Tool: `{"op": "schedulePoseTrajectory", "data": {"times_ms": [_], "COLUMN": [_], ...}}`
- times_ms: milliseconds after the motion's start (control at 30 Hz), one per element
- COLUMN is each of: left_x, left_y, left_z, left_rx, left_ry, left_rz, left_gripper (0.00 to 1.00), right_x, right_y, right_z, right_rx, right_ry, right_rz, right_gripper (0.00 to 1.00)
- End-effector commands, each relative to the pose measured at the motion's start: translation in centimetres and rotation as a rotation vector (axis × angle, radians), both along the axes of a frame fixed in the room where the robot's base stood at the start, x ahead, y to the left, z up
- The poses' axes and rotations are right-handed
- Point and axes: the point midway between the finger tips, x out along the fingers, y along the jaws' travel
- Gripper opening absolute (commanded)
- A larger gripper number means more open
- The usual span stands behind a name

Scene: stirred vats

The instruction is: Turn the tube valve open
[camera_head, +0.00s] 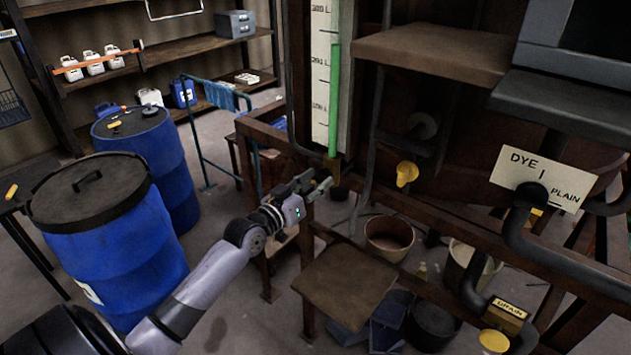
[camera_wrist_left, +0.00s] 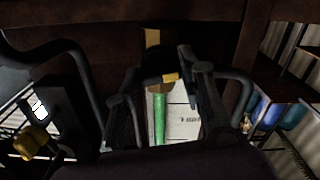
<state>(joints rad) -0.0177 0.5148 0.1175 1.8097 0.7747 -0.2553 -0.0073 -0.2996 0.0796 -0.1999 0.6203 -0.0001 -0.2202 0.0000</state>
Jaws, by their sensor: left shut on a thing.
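The sight tube (camera_head: 334,100) with green liquid stands in front of a white marked scale (camera_head: 320,65). A brass fitting (camera_head: 333,165) is at its foot. My left gripper (camera_head: 318,186) is at this fitting, just below the tube. In the left wrist view the green tube (camera_wrist_left: 160,117) runs between my dark fingers. A small yellow valve handle (camera_wrist_left: 170,77) lies between the fingertips, and the left gripper (camera_wrist_left: 168,80) appears shut on it. The fingers partly hide the valve body. My right gripper is not in view.
Blue drums (camera_head: 115,230) stand at left. A brown stool (camera_head: 345,285) and a bucket (camera_head: 389,238) are below and right of the gripper. The frame's rusty beam (camera_head: 450,220) runs beside it. A yellow knob (camera_head: 406,173) and a DYE/PLAIN sign (camera_head: 542,180) are at right.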

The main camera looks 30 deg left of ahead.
Motion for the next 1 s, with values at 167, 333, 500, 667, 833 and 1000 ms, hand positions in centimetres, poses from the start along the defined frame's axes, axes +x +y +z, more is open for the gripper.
{"op": "schedulePoseTrajectory", "data": {"times_ms": [167, 333, 500, 667, 833, 1000], "left_x": [0.0, 0.0, 0.0, 0.0, 0.0, 0.0], "left_y": [0.1, 0.1, 0.1, 0.2, 0.1, 0.2], "left_z": [0.2, 0.2, 0.2, 0.2, 0.2, 0.1], "left_rx": [-0.166, -0.327, -0.49, -0.64, -0.803, -0.959], "left_ry": [0.012, 0.023, 0.036, 0.047, 0.059, 0.072], "left_rz": [0.001, 0.002, 0.002, 0.002, 0.001, 0.001], "left_gripper": [0.09, 0.09, 0.09, 0.09, 0.09, 0.09], "right_x": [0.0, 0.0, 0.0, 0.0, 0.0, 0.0], "right_y": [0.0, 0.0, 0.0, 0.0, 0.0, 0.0], "right_z": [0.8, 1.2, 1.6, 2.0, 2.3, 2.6], "right_rx": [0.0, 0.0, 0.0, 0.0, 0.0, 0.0], "right_ry": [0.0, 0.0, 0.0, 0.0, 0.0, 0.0], "right_rz": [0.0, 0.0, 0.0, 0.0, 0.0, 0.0], "right_gripper": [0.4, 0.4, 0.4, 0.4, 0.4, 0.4]}}
